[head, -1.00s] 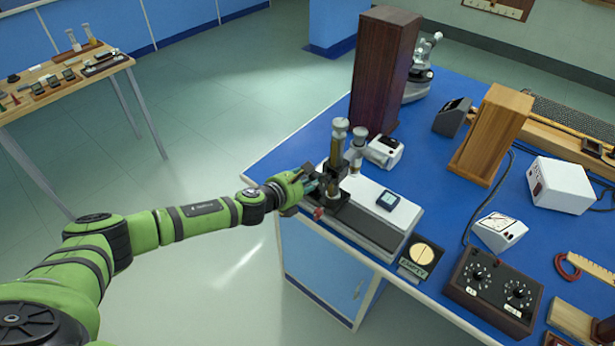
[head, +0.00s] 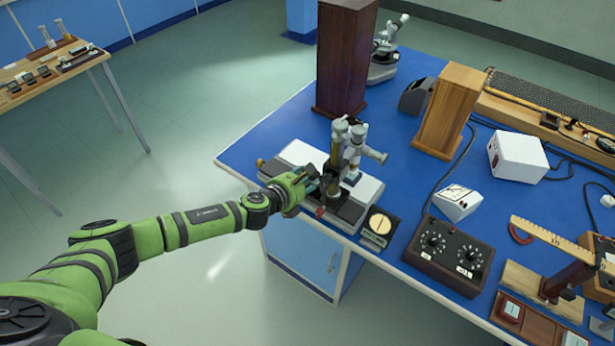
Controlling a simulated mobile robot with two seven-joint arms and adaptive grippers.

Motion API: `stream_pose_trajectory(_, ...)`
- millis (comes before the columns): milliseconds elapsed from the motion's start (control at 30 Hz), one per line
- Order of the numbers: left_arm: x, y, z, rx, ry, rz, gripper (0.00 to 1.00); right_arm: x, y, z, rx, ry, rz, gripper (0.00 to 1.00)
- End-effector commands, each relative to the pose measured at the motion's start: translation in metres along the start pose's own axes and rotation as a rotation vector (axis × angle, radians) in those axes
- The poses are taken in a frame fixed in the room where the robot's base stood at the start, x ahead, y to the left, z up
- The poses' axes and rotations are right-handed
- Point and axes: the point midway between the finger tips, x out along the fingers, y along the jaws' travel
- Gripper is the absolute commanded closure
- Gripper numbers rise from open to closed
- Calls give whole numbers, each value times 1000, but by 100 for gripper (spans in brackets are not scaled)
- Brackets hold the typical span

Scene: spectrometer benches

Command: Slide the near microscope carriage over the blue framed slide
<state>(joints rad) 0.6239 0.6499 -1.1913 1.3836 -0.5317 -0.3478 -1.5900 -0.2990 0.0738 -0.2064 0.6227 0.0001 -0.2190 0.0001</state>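The near microscope carriage (head: 337,158), with brass and grey upright tubes, stands on a long white-topped base (head: 368,190) at the blue bench's left edge. The blue framed slide (head: 352,177) lies on the white top, just right of the brass tube and under or close beside the carriage's grey tube; it is partly hidden. My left gripper (head: 308,184) is at the carriage's lower left side, with its fingers against or very near its dark lower block. The fingertips are too small and hidden to tell their opening. My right gripper is not in view.
A tall dark wooden box (head: 343,60) stands behind the carriage, with another microscope (head: 385,55) beyond. A small round-dial plate (head: 380,228) and a dark two-knob box (head: 447,255) sit right of the base.

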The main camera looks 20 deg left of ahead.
Motion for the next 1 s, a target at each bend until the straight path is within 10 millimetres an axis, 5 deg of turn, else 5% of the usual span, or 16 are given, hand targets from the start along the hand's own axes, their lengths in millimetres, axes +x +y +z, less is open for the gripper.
stream_pose_trajectory(633,-4,-1,1,-4,-1,-5,51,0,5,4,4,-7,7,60)
stream_pose_trajectory(1000,-62,-1,0,-3,0,-7,51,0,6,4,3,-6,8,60)
